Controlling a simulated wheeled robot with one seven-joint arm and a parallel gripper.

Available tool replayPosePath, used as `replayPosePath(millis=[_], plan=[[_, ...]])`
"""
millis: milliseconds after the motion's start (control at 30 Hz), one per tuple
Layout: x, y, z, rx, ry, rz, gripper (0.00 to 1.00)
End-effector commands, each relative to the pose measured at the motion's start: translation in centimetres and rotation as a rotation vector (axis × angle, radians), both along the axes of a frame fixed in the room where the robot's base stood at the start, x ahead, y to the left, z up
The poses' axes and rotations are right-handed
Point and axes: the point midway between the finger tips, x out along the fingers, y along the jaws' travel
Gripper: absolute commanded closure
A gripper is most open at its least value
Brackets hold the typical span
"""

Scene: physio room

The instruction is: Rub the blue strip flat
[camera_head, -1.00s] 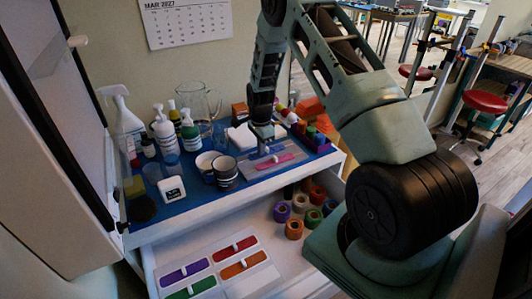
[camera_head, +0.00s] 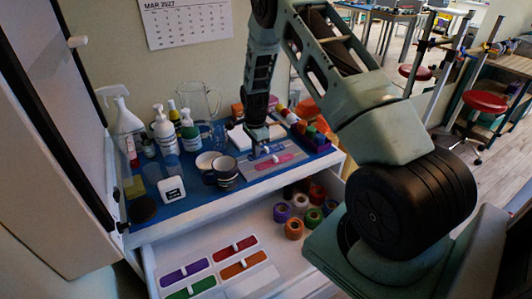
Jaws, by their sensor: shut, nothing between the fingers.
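A grey board (camera_head: 250,181) lies on the blue top of the drawer unit, with a pink strip (camera_head: 268,161) near its front. The blue strip (camera_head: 272,148) lies just behind the pink one, partly hidden by my gripper. My gripper (camera_head: 257,154) is shut and empty, pointing down at the left part of the blue strip. I cannot tell whether its fingertips touch the strip, or whether the strip lies fully flat.
Colored blocks (camera_head: 314,137) crowd the right. Below, an open drawer holds tape rolls (camera_head: 294,228) and colored strips (camera_head: 234,248).

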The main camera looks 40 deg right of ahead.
Motion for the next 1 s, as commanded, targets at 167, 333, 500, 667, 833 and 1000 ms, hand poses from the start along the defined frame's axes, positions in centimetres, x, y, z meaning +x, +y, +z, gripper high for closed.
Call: replayPosePath(millis=[167, 333, 500, 667, 833, 1000], plan=[[0.0, 0.8, -0.3, 0.006, 0.004, 0.003, 1.0], [0.1, 1.3, -0.3, 0.008, 0.005, 0.005, 1.0], [0.3, 2.0, -0.2, 0.008, 0.005, 0.005, 1.0], [0.3, 2.2, -0.2, 0.008, 0.005, 0.003, 1.0], [0.5, 2.6, -0.1, 0.007, 0.006, 0.004, 1.0], [0.6, 3.1, 0.0, 0.005, 0.005, 0.004, 1.0]])
